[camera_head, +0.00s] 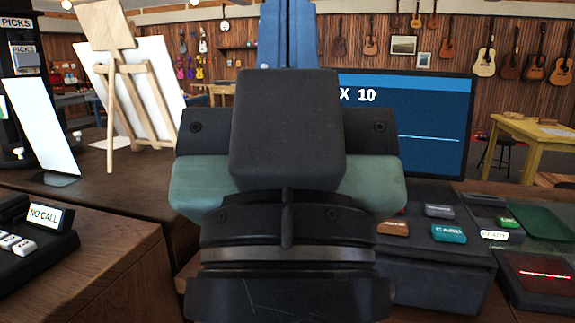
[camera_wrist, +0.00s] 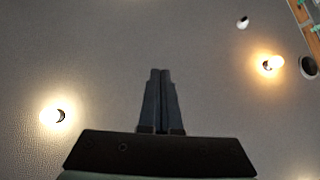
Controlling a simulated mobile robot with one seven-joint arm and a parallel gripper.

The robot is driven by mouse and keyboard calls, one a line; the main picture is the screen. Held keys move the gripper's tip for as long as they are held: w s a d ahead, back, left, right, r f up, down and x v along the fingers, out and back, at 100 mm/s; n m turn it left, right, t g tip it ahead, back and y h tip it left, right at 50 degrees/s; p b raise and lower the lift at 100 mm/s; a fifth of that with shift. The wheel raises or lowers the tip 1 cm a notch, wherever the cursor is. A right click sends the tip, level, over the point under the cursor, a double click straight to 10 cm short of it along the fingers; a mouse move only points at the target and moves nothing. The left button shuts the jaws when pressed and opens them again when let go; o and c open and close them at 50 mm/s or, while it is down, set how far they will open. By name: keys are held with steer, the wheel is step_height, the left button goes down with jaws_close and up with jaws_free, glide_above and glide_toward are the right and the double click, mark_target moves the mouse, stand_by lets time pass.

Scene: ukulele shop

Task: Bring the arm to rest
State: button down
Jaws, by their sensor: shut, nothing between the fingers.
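My arm stands upright in the middle of the head view, close to the camera, and hides much of the counter behind it. In the wrist view my gripper (camera_wrist: 160,72) points up toward the grey ceiling (camera_wrist: 180,35). Its two dark fingers are together, with nothing between them.
A register with a blue screen (camera_head: 435,115) and coloured keys stands right of my arm. A card reader (camera_head: 545,275) is at the far right. A keypad device (camera_head: 35,225) sits at left. A wooden easel (camera_head: 135,100) and white panel (camera_head: 40,125) stand behind it.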

step_height(320, 180, up, 17)
steer(key=p, duration=1.4)
steer(key=shift+p, duration=0.4)
steer(key=c, duration=1.6)
jaws_free()
steer(key=shift+r, duration=0.2)
steer(key=c, duration=1.3)
jaws_free()
steer(key=shift+r+p, duration=0.1)
steer(key=shift+p, duration=0.25)
steer(key=o, duration=0.5)
steer(key=shift+c, duration=0.2)
steer(key=shift+o, duration=0.2)
